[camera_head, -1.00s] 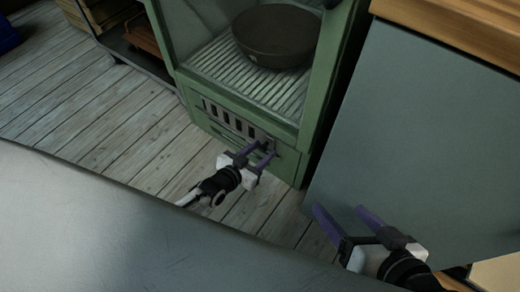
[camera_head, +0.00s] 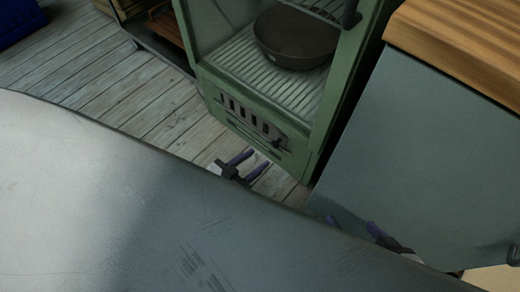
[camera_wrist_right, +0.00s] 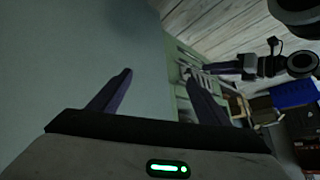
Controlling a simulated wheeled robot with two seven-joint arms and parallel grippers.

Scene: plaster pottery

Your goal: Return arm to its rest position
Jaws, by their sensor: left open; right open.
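My left gripper (camera_head: 246,164) is low in front of the green cabinet, near its slotted lower panel. Its purple fingers are apart and empty. My right gripper (camera_head: 352,226) is lower right, beside the grey-blue cabinet side, partly hidden by the large grey surface in front. In the right wrist view its two purple fingers (camera_wrist_right: 165,95) are spread with nothing between them. That view also shows my left gripper (camera_wrist_right: 222,68) at the right.
A dark round bowl (camera_head: 297,38) sits on the ribbed shelf inside the open green cabinet (camera_head: 262,108). The grey-blue cabinet (camera_head: 430,140) with a wooden top (camera_head: 465,45) stands at right. Plank floor (camera_head: 110,90) is bare at left. A large grey surface (camera_head: 120,210) fills the foreground.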

